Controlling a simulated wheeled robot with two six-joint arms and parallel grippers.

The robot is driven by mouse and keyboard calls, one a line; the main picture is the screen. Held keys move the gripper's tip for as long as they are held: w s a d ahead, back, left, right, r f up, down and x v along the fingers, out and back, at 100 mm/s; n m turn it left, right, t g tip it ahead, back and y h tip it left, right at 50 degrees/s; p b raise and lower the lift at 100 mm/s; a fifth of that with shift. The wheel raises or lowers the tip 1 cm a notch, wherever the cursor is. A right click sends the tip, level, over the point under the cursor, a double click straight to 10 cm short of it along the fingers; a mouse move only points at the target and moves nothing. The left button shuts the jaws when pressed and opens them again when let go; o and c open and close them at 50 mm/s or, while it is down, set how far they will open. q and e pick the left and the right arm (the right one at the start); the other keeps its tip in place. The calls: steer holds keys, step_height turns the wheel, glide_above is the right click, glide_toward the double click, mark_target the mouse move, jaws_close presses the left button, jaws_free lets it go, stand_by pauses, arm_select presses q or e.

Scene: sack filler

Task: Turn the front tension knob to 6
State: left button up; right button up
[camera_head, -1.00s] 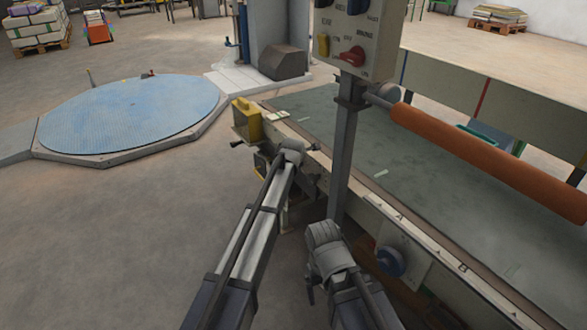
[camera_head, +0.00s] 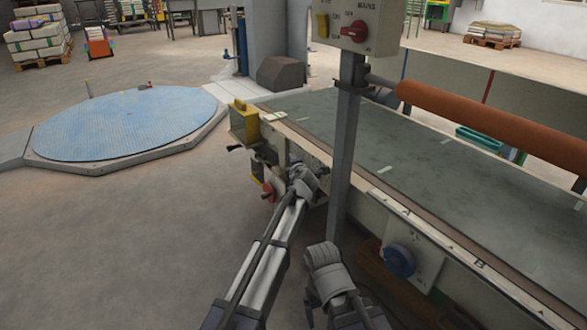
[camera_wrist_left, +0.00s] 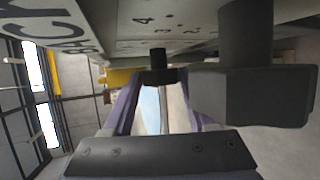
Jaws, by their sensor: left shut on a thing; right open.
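In the left wrist view my left gripper (camera_wrist_left: 160,100) has its purple fingers on either side of a small dark knob (camera_wrist_left: 158,76) on a short stem, and is shut on it. The panel (camera_wrist_left: 125,20) it sits on carries the numbers 4, 3 and 2 and the word BACK. I see no label naming this knob as front, and its pointer setting is unclear. In the head view my left wrist reaches the machine's near side, its fingertips hidden. My right gripper (camera_head: 311,300) is open and empty, left of a blue knob (camera_head: 399,260).
A large dark block (camera_wrist_left: 255,95) on a thick shaft is close to my left gripper's right side. A grey post (camera_head: 345,160) with a switch box (camera_head: 362,25) rises beside the belt (camera_head: 400,150). A yellow box (camera_head: 245,122) and red knob (camera_head: 268,192) are near my left arm.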

stand_by(0.3)
arm_select(q)
steer(key=o, duration=1.4)
steer(key=shift+c, duration=0.2)
steer(key=shift+r, duration=0.1)
steer(key=r+p, duration=0.8)
steer(key=p, duration=0.1)
steer(key=shift+w+a+r, duration=0.2)
steer(key=shift+w+r, duration=0.05)
steer(key=shift+r, duration=0.15)
steer(key=shift+s+r+p, duration=0.1)
steer(key=shift+r+p, duration=0.45)
steer(key=shift+s+d, duration=0.1)
steer(key=shift+f, duration=0.1)
